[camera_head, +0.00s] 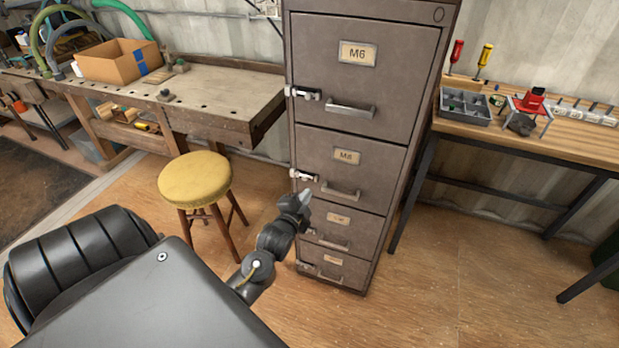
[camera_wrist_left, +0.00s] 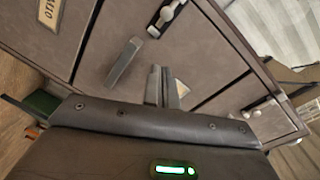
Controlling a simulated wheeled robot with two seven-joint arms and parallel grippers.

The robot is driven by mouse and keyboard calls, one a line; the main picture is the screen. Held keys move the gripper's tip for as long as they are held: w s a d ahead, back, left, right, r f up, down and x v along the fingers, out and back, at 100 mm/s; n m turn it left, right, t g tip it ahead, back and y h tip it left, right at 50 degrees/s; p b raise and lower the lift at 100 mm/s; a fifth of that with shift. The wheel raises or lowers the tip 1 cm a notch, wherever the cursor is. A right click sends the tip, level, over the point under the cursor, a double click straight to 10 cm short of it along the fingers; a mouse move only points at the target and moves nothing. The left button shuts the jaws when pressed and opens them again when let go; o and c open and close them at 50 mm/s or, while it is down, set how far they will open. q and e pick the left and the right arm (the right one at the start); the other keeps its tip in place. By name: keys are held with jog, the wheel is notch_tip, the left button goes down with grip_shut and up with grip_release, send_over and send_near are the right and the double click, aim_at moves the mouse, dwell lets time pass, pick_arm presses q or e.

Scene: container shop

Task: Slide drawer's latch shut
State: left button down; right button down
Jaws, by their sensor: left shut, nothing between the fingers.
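A grey filing cabinet (camera_head: 290,60) has several closed drawers stacked in a column. The top drawer (camera_head: 385,75) has a metal latch (camera_head: 302,93) at its left edge. The drawer below (camera_head: 375,160) has a similar latch (camera_head: 303,175). My left gripper (camera_head: 306,197) is in front of the cabinet's left side, just below this lower latch, with its fingers closed and empty. In the left wrist view the shut fingers (camera_wrist_left: 162,86) point at the cabinet front. A drawer handle (camera_wrist_left: 123,62) and a latch (camera_wrist_left: 166,17) show beyond them. I cannot tell whether the fingers touch the cabinet.
A yellow stool (camera_head: 195,180) stands left of my left gripper. A wooden workbench (camera_head: 215,95) with a cardboard box (camera_head: 118,62) is behind it. A second table (camera_head: 530,140) with a grey parts tray (camera_head: 466,105) stands right of the cabinet. The floor at the right front is clear.

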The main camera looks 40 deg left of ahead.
pick_arm(q)
jog(key=v, duration=0.3)
jog(key=shift+s+d, duration=0.1)
dwell(0.6)
jog(key=s+d+f+n+g+h, duration=0.1)
jog(key=s+d+f+n+g, duration=0.15)
jog(key=f, duration=0.75)
jog(key=s+d+f+n+g+h, duration=0.15)
jog(key=s+f, duration=0.25)
jog(key=f, duration=0.6)
jog(key=s+d+f+n+g+h, duration=0.1)
jog(key=s+d+f+n+g, duration=0.15)
jog(key=f, duration=0.75)
jog(key=s+d+f+g, duration=0.2)
jog(key=s+f, duration=0.4)
jog(key=s, duration=0.5)
jog(key=s+d+f+g+h, duration=0.1)
jog(key=s+d+f+g, duration=0.1)
jog(key=s+f, duration=0.4)
jog(key=s+d+f+g, duration=0.3)
jog(key=s+f, duration=0.3)
jog(key=s, duration=1)
jog(key=shift+s+g, duration=0.2)
jog(key=shift+g, duration=0.55)
